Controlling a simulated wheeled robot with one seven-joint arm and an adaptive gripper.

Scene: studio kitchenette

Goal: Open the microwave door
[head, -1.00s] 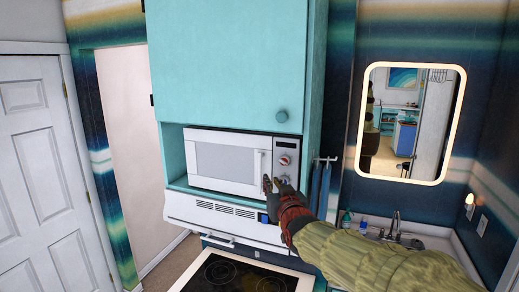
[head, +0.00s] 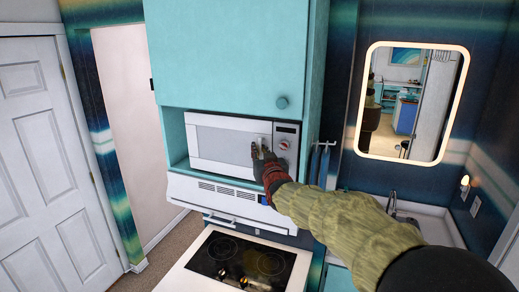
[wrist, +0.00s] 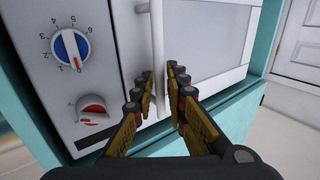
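The white microwave (head: 215,141) sits in a turquoise cabinet niche, and its door (head: 222,143) looks shut. The vertical white door handle (wrist: 157,40) runs down the door beside the control panel. My gripper (wrist: 162,82) is at the lower part of the handle. Its two fingers are apart, one on each side of the bar, with a gap still showing. In the head view my gripper (head: 259,152) covers most of the handle. I cannot tell whether either finger touches the bar.
Two dials, an upper one (wrist: 71,48) and a red lower one (wrist: 92,110), are left of the handle in the wrist view. A stove (head: 236,262) lies below and a turquoise cabinet door (head: 215,60) above. A sink and lit mirror (head: 412,102) are at right.

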